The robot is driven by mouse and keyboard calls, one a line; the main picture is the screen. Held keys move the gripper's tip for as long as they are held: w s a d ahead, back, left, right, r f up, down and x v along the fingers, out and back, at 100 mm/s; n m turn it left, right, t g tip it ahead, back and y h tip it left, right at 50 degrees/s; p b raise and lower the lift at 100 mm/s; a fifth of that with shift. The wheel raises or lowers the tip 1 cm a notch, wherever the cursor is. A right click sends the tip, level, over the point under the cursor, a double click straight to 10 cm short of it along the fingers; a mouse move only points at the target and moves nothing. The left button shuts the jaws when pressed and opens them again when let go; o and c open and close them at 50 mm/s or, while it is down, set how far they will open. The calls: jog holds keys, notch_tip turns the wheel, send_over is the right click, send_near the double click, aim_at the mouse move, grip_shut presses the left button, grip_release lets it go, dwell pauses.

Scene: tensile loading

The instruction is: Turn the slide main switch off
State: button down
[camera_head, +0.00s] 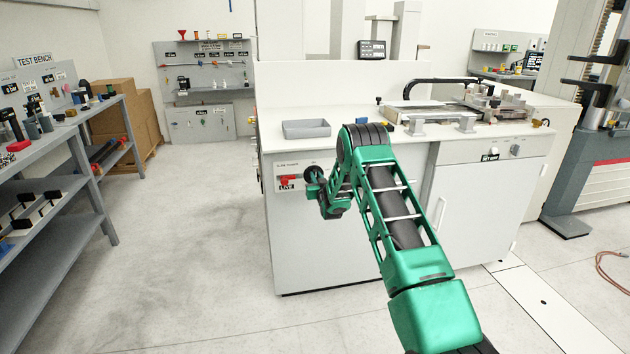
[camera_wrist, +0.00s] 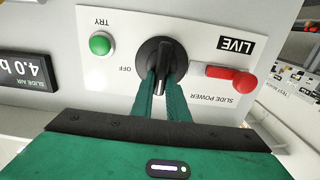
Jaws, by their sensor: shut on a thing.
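A black rotary switch (camera_wrist: 163,58) sits on a white panel (camera_wrist: 110,75) on the front of the bench. The panel reads "SLIDE POWER", with "OFF" to the left of the knob in the wrist view. The knob's grip bar stands about upright in that view, not towards "OFF". My gripper (camera_wrist: 162,86) is shut on this bar, a green finger on each side. A red lever (camera_wrist: 230,80) beside a "LIVE" label is right of the knob. A green "TRY" button (camera_wrist: 101,43) is left. In the head view my gripper (camera_head: 313,178) is at the panel; its fingertips are unclear.
The white bench (camera_head: 330,240) carries a grey tray (camera_head: 306,129) and a slide machine (camera_head: 440,112) on top. A black display (camera_wrist: 30,70) is left of the panel in the wrist view. Grey shelves (camera_head: 60,185) stand far left; the floor between is clear.

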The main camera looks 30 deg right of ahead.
jog(key=shift+d+m, duration=0.1)
jog(key=shift+m, duration=0.2)
jog(key=m, duration=0.5)
jog(key=d+f+m, duration=0.1)
jog(key=m, duration=0.5)
jog(key=d+f+m, duration=0.1)
jog(key=m, duration=0.5)
jog(key=shift+s+f, duration=0.1)
jog(key=shift+s, duration=0.25)
jog(key=shift+f+m, duration=0.1)
jog(key=shift+m, duration=0.2)
jog(key=c, duration=1.7)
grip_release()
jog(key=shift+d, duration=0.1)
jog(key=shift+a, duration=0.2)
